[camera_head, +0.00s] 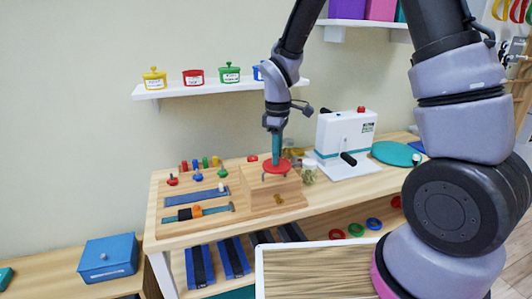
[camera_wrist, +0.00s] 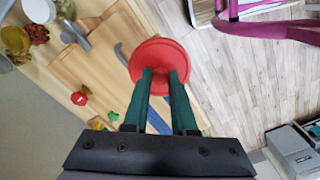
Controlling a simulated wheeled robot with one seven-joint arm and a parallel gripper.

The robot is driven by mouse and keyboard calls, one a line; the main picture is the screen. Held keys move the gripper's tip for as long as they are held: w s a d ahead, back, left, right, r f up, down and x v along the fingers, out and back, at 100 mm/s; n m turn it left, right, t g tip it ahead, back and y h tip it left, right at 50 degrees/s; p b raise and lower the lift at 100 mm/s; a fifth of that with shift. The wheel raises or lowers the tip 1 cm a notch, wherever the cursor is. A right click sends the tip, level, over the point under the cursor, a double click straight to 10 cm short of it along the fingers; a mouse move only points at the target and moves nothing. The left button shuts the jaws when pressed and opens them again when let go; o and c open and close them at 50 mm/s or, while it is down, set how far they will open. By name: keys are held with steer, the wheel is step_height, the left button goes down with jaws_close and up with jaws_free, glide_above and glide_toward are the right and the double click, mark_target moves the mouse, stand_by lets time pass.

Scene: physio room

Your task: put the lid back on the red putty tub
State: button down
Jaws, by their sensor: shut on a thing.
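My gripper (camera_head: 277,155) is above the wooden bench, pointing down. It is shut on the round red lid (camera_head: 277,168), which shows as a red disc at the fingertips in the wrist view (camera_wrist: 146,52). The teal fingers (camera_wrist: 162,76) close on the middle of the lid. The red putty tub (camera_head: 193,78) stands on the wall shelf, to the left of and above my gripper. It shows no lid knob on top, unlike the yellow tub (camera_head: 154,80) and green tub (camera_head: 229,74) on either side.
The shelf (camera_head: 215,87) also holds a blue tub (camera_head: 257,73), partly hidden by my arm. Below are a bench (camera_head: 165,237) with pegs and sliders, a glass jar (camera_head: 309,172) close to the lid, and a white device (camera_head: 340,140) to the right. Wall space above the shelf is clear.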

steer(key=w+d+f+m, duration=0.2)
steer(key=w+d+m, duration=0.1)
steer(key=d, duration=0.4)
steer(key=w+d+f+m, duration=0.3)
steer(key=d+m, duration=0.3)
steer(key=d, duration=0.1)
steer(key=w+d+f+m, duration=0.3)
steer(key=d+m, duration=0.1)
steer(key=d, duration=0.3)
steer(key=shift+w+d+m, duration=0.15)
steer(key=shift+d+m, duration=0.15)
steer(key=shift+d, duration=0.05)
